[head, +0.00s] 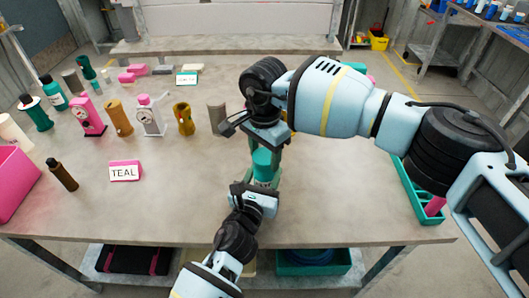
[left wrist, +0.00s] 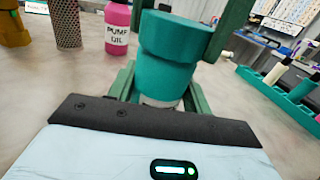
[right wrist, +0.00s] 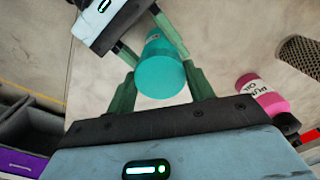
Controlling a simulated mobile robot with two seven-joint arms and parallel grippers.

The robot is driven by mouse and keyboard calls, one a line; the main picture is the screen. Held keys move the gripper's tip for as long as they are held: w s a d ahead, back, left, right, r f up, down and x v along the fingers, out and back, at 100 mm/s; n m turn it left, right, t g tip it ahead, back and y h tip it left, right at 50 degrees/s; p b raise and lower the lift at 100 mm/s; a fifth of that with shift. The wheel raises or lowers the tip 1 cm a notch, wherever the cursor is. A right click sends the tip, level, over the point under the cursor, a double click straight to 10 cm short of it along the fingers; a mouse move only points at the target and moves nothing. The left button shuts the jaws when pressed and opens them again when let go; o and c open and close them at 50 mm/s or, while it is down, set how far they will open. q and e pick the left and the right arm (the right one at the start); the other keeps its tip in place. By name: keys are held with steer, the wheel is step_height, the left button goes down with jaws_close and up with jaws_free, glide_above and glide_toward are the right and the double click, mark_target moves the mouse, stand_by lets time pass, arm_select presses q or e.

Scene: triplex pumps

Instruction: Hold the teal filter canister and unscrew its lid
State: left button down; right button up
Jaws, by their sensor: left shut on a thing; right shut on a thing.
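The teal filter canister (head: 262,160) stands out over the front middle of the table, held between my two grippers. The left wrist view shows its wide teal lid (left wrist: 178,38) above a narrower teal body (left wrist: 160,77). My left gripper (left wrist: 164,92) is shut on the lower body, with a green finger on each side. My right gripper (right wrist: 161,82) comes from above and is shut around the lid. The right wrist view looks down on the round lid (right wrist: 160,78). In the head view, my right wrist partly hides the canister's top.
A pink TEAL sign (head: 125,171) and a brown bottle (head: 62,175) stand left. Several pump parts and bottles stand farther back left. A pink pump oil bottle (left wrist: 117,28) is nearby. A teal tray (head: 413,192) lies at the right edge. Table between sign and grippers is clear.

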mark_target(264, 155)
steer(key=shift+r, duration=0.2)
steer(key=shift+r, duration=0.75)
steer(key=shift+r, duration=0.25)
steer(key=shift+r, duration=1.9)
arm_select(q)
steer(key=c, duration=0.6)
jaws_free()
steer(key=shift+o, duration=0.2)
steer(key=shift+s+a, duration=0.2)
steer(key=shift+s, duration=0.4)
arm_select(e)
steer(key=shift+r, duration=0.15)
arm_select(q)
steer(key=v, duration=1)
steer(key=shift+s+a, duration=0.15)
steer(key=shift+s, duration=0.2)
